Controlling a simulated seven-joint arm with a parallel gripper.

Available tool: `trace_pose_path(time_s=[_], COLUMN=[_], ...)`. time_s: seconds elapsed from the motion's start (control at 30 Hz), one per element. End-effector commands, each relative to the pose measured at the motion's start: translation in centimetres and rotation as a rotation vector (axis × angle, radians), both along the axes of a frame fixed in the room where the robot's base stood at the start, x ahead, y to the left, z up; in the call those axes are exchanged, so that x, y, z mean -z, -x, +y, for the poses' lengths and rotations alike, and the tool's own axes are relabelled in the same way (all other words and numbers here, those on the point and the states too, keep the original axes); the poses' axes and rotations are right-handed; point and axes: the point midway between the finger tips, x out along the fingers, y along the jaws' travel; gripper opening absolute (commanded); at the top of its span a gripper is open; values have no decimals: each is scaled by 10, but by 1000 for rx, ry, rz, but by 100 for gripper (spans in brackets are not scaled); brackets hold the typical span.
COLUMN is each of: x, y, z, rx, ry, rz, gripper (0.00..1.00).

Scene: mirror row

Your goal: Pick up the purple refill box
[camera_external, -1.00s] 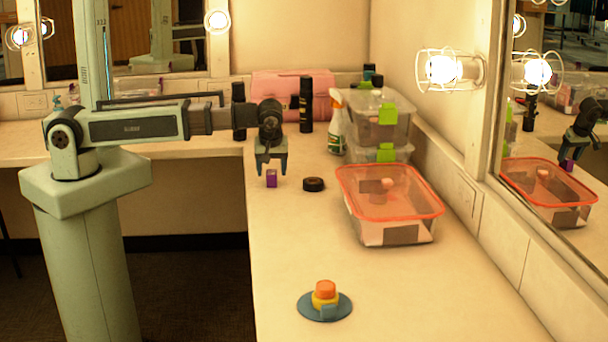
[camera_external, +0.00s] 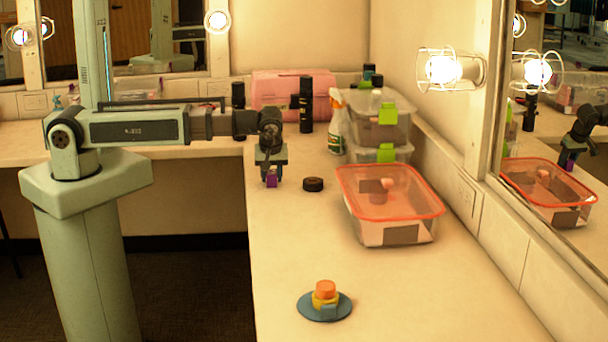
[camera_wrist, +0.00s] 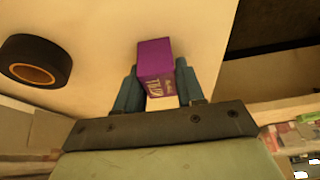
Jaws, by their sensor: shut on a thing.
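The purple refill box (camera_external: 271,181) is small and stands near the left edge of the counter in the external view. My gripper (camera_external: 271,175) is lowered over it, with a finger on each side. In the wrist view, the purple box (camera_wrist: 155,58) sits between the two blue-grey fingers of my gripper (camera_wrist: 160,84), which are shut on it. Its side carries pale lettering. I cannot tell whether its base touches the counter.
A black ring-shaped roll (camera_external: 313,184) lies just right of the box; it also shows in the wrist view (camera_wrist: 36,61). An orange-rimmed clear container (camera_external: 395,234) stands further right. A blue disc with an orange-topped item (camera_external: 325,304) is at the front. Bottles stand behind.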

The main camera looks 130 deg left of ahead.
Motion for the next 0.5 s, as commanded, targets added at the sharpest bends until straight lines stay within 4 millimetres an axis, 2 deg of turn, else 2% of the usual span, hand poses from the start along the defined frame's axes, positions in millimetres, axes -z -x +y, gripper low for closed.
trace_pose_path(time_s=[0.1, 0.37, 0.5], x=[0, -2, -10], y=[0, 0, 0], z=[0, 0, 0], rx=[0, 0, -1], ry=[0, 0, 0], rz=[0, 0, 0], gripper=[9, 9, 9])
